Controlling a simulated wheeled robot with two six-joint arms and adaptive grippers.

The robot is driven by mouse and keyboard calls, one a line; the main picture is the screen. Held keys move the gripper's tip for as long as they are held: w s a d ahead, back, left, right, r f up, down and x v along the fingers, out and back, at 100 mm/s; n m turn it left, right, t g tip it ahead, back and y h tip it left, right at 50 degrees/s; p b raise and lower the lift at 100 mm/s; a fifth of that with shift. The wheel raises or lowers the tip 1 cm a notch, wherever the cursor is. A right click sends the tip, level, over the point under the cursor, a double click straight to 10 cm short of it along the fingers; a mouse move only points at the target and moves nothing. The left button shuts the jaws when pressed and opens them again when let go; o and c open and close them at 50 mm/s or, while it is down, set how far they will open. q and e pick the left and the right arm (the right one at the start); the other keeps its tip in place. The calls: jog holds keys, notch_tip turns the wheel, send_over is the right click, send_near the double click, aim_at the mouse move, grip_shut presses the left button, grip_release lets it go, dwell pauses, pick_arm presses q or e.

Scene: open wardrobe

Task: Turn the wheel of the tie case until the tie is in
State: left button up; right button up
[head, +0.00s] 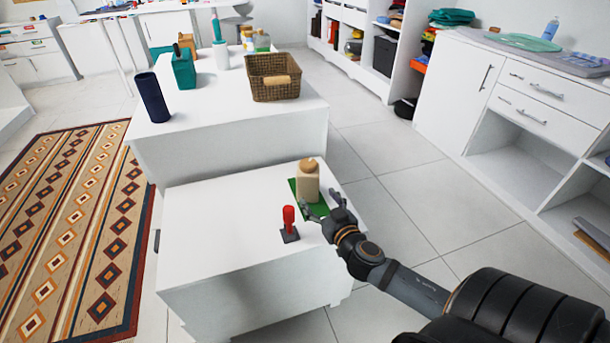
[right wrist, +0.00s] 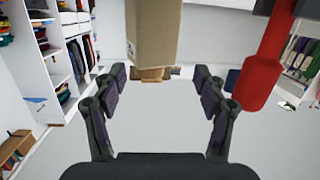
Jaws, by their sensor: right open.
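A beige block-like case (head: 308,187) with a round brown knob (head: 308,164) on top stands upright on a green mat (head: 303,208) on the low white cabinet. No tie or clear wheel can be made out. My right gripper (head: 320,203) is open and empty, low at the near right side of the case. In the right wrist view, which looks upside down, the case (right wrist: 153,35) hangs from the top edge, and its brown knob (right wrist: 152,74) appears between the spread fingertips (right wrist: 160,82). I cannot tell whether they touch. My left gripper is not in view.
A red upright handle (head: 289,218) on a dark base stands close left of the mat; it also shows in the right wrist view (right wrist: 258,82). A taller white cabinet behind holds a wicker basket (head: 273,78) and a dark blue cylinder (head: 152,97). The low cabinet's left part is clear.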

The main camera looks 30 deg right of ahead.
aim_at(310, 169)
jog(key=shift+m+t+h, duration=0.6)
jog(key=shift+m+h, duration=0.1)
jog(key=shift+h, duration=0.2)
jog(key=w+d+r+b, duration=0.1)
jog(key=w, duration=0.2)
jog(key=w+d+r+b, duration=0.1)
jog(key=w, duration=0.3)
jog(key=w+d+r, duration=0.1)
jog(key=w, duration=0.3)
jog(key=shift+w+d+r+b, duration=0.1)
jog(key=shift+d+r+b, duration=0.2)
jog(key=shift+b, duration=0.1)
jog(key=c, duration=1.2)
jog(key=shift+m+h+b, duration=0.4)
jog(key=shift+m+h, duration=0.1)
jog(key=shift+h, duration=0.2)
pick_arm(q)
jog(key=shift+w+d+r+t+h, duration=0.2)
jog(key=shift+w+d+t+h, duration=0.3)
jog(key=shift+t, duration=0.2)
pick_arm(e)
jog(key=o, duration=1.2)
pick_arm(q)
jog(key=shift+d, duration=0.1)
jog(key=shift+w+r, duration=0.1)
